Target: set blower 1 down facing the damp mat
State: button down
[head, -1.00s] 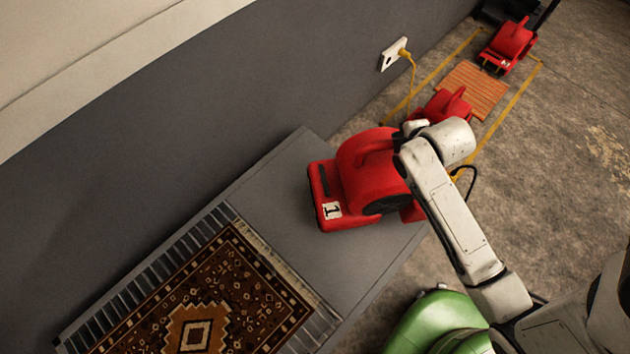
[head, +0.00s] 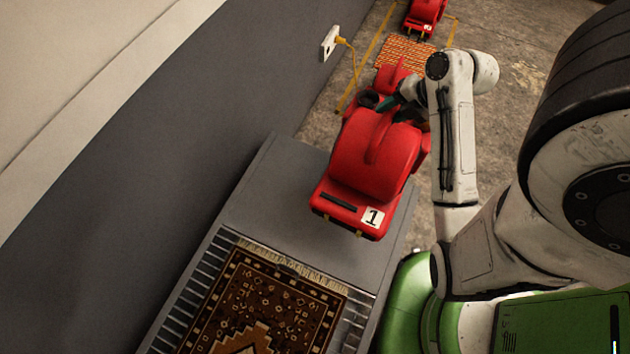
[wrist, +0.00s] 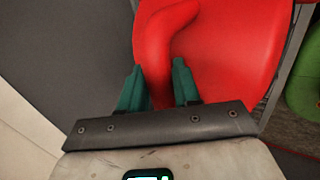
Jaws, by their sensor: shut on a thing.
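Blower 1 (head: 372,160) is a red blower with a white "1" label and a dark slot on its front. It is over the bare end of the grey platform (head: 285,185), with its slotted front toward the rug. I cannot tell whether its feet touch the platform. The damp mat, a brown patterned rug (head: 275,310) with a pale fringe, lies on the slatted part of the platform. My gripper (head: 388,103) is shut on the red handle at the blower's rear. The wrist view shows the green fingers (wrist: 160,88) on either side of the handle (wrist: 160,50).
A grey wall with a socket (head: 330,42) and yellow cord runs along the left. Behind blower 1, another red blower (head: 390,75) is partly hidden by my arm. An orange slatted mat (head: 405,50) and a further red blower (head: 425,14) are beyond, within yellow floor lines.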

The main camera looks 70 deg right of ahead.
aim_at(350, 131)
jog(key=shift+a+r+n, duration=0.25)
jog(key=shift+r+n, duration=0.05)
jog(key=shift+r, duration=0.3)
jog(key=shift+a, duration=0.1)
jog(key=w+a+f, duration=0.1)
jog(key=w, duration=0.1)
jog(key=w+a+f, duration=0.1)
jog(key=w+a, duration=0.1)
jog(key=w, duration=0.1)
jog(key=w+a+f+b, duration=0.1)
jog(key=w+f, duration=0.1)
jog(key=w, duration=0.1)
jog(key=shift+a, duration=0.2)
jog(key=shift+w+a+f+b, duration=0.15)
jog(key=shift+w+a+f, duration=0.4)
jog(key=shift+f, duration=0.9)
jog(key=shift+w+a+f+b, duration=0.2)
jog(key=shift+w+f, duration=0.7)
jog(key=shift+f, duration=0.6)
jog(key=shift+w+a+f+b, duration=0.15)
jog(key=shift+w+a+f, duration=0.4)
jog(key=shift+f, duration=0.9)
jog(key=shift+w+d, duration=0.15)
jog(key=shift+d, duration=0.05)
